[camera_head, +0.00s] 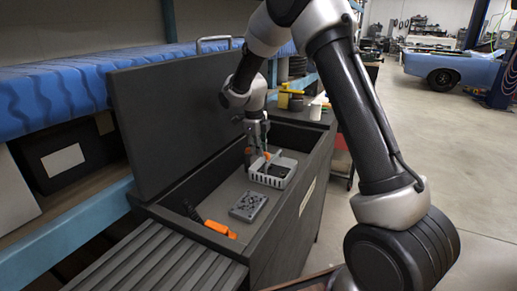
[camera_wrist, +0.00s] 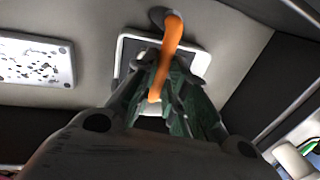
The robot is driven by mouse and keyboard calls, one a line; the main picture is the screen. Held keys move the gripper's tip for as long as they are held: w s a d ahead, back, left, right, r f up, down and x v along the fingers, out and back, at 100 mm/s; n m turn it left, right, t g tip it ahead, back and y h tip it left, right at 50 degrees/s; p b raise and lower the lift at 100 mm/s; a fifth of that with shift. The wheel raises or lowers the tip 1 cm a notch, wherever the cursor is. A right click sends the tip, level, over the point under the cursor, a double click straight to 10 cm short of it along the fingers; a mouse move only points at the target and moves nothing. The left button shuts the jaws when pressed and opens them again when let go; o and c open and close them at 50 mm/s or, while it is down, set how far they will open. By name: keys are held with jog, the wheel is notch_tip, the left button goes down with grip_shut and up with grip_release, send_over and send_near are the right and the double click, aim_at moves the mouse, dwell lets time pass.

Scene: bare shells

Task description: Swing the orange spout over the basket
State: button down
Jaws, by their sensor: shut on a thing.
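The orange spout (camera_head: 267,155) is small in the head view, beside my gripper's fingertips. In the wrist view the spout (camera_wrist: 171,45) is a curved orange tube rising from a grey round base and running down between the fingers. My gripper (camera_head: 258,146) reaches down into the open dark chest and is shut on the spout; its fingers (camera_wrist: 172,95) also show in the wrist view. The light grey basket (camera_head: 272,181) stands on the chest floor just below the gripper. In the wrist view a pale-rimmed dark opening, likely the basket (camera_wrist: 124,45), lies behind the spout and fingers, partly hidden.
A grey perforated block (camera_head: 248,206) and an orange-and-black tool (camera_head: 218,228) lie in the chest. The chest's lid (camera_head: 180,110) stands open at the left. Yellow and other small items (camera_head: 290,95) sit beyond the chest. Open floor lies to the right.

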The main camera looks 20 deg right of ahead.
jog(key=c, duration=1.5)
grip_release()
jog(key=shift+o, duration=0.2)
notch_tip(320, 180, up, 12)
jog(key=s+a, duration=0.1)
jog(key=shift+s+a, duration=0.3)
jog(key=shift+a, duration=0.1)
jog(key=shift+f, duration=0.1)
